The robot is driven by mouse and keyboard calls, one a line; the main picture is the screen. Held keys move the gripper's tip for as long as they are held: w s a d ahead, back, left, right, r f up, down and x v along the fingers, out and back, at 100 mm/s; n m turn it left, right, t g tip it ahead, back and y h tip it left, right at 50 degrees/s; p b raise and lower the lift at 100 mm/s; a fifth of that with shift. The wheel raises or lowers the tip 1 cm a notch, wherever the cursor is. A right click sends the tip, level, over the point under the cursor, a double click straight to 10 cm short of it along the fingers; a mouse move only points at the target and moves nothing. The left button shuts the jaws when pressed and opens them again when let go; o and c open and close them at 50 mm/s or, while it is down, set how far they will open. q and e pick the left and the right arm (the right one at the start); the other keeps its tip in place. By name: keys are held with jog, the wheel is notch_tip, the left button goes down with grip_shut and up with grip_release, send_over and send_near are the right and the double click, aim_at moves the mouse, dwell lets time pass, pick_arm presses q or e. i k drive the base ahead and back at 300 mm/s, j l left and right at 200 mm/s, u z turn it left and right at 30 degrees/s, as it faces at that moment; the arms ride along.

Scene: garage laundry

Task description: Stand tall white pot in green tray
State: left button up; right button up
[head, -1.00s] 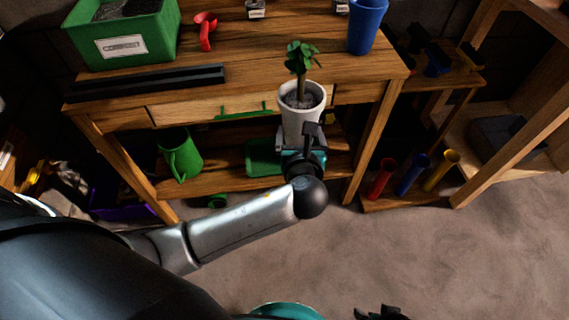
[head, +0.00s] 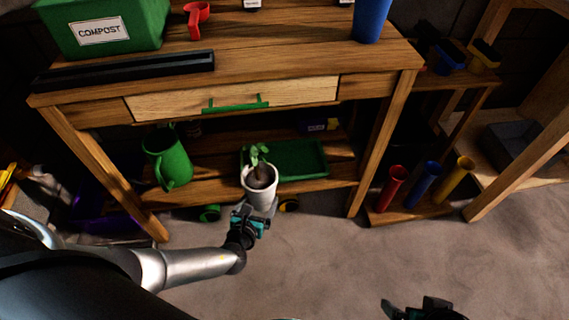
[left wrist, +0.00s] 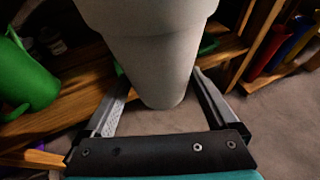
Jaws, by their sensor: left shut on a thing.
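The tall white pot (head: 260,192) with a leafy plant (head: 259,160) is held by my left gripper (head: 252,214) in front of the lower shelf. In the left wrist view the pot (left wrist: 150,60) stands between the two fingers (left wrist: 160,105), its lower end hanging free. The green tray (head: 328,162) lies on the bench's lower shelf, behind and to the right of the pot. The pot hides part of the tray's left end. My right gripper (head: 418,308) shows at the bottom edge, too dark to tell its jaws.
A green watering can (head: 168,160) stands on the lower shelf left of the tray. The drawer with a green handle (head: 236,103) and the bench top overhang the shelf. A bench leg (head: 382,150) is right of the tray. The floor (head: 330,250) in front is clear.

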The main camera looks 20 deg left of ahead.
aim_at(282, 158)
jog(key=i+j, duration=0.15)
jog(key=i, duration=0.25)
jog(key=i+j, duration=0.15)
jog(key=i, duration=0.2)
jog(key=i+j, duration=0.1)
jog(key=i, duration=0.3)
